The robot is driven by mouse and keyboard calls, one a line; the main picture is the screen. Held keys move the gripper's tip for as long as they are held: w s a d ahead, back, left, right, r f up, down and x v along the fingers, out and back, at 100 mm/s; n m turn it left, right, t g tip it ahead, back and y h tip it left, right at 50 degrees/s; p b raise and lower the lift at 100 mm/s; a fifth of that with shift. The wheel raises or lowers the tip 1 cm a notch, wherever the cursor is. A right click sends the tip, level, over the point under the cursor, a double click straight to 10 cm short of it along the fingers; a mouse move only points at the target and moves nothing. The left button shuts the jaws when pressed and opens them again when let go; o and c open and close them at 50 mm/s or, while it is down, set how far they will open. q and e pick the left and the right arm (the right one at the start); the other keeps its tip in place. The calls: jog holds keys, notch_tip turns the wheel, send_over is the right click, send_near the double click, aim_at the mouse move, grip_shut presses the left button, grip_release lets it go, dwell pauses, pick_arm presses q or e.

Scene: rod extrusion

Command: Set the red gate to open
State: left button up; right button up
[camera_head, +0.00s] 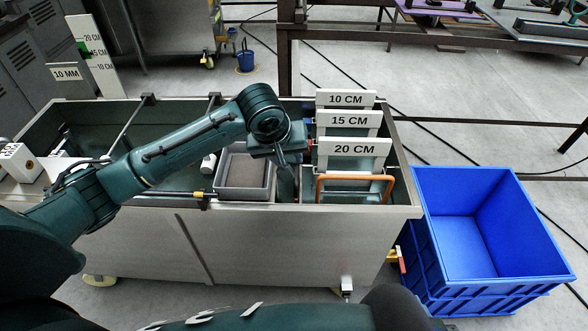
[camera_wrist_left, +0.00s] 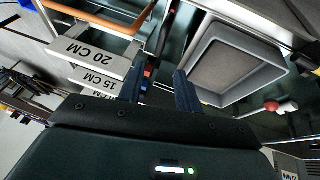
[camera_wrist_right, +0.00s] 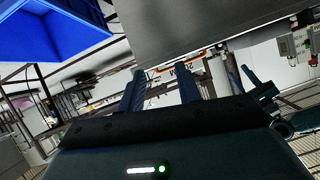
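I cannot make out a part that is surely the red gate. In the left wrist view, a small red piece (camera_wrist_left: 148,71) and a blue piece show between the fingers, beside the sign plates. A red and white part (camera_head: 402,259) sticks out low on the tank's right end. My left gripper (camera_head: 287,168) points down into the tank, between the grey tray and the sign plates. In the left wrist view its fingers (camera_wrist_left: 160,82) are apart, with nothing clearly held. My right gripper (camera_wrist_right: 160,88) has its fingers apart, empty, outside the tank; the head view does not show it.
The long tank (camera_head: 285,240) holds a grey tray (camera_head: 245,192), an orange handle (camera_head: 355,178) and plates marked 10 CM, 15 CM and 20 CM (camera_head: 355,150). Blue crates (camera_head: 490,235) stand on the floor at the right. Crossbars span the tank's left part.

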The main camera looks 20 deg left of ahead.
pick_arm(q)
jog(key=b+x, duration=0.1)
jog(key=x, duration=0.8)
jog(key=shift+f, duration=0.1)
jog(key=shift+c, duration=0.4)
grip_shut()
